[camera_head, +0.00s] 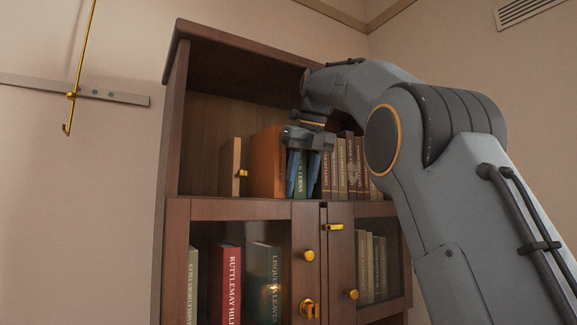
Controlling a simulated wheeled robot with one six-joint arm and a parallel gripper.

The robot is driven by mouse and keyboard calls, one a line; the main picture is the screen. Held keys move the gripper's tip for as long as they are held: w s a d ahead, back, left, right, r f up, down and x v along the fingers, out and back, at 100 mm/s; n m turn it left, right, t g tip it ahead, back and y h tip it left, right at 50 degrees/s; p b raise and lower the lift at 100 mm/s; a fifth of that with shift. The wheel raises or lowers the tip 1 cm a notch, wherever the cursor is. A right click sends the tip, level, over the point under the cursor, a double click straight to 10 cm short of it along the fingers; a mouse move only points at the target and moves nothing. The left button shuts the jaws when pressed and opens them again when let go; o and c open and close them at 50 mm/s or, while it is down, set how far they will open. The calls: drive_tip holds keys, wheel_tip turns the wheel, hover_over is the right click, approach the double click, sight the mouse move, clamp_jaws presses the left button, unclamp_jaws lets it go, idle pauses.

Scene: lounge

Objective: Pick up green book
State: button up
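A narrow green book (300,184) with pale lettering stands upright on the open upper shelf of the bookcase, its top hidden by my gripper. My gripper (303,172) reaches down in front of it from above. Two bluish strips, which look like my fingers, lie on either side of the green spine. I cannot tell whether they touch the book. A larger dark green book (263,282) stands behind the lower left door, and a pale green one (192,284) stands at that compartment's left.
The wooden bookcase (174,130) has an orange-brown book (267,163) left of the green one and several brown books (352,165) close on its right. A box-like wooden piece with a gold knob (242,173) stands left. Doors with gold knobs (309,255) are below.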

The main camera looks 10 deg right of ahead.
drive_tip(key=shift+f, duration=0.1)
drive_tip(key=c, duration=0.8)
clamp_jaws()
drive_tip(key=shift+r, duration=0.45)
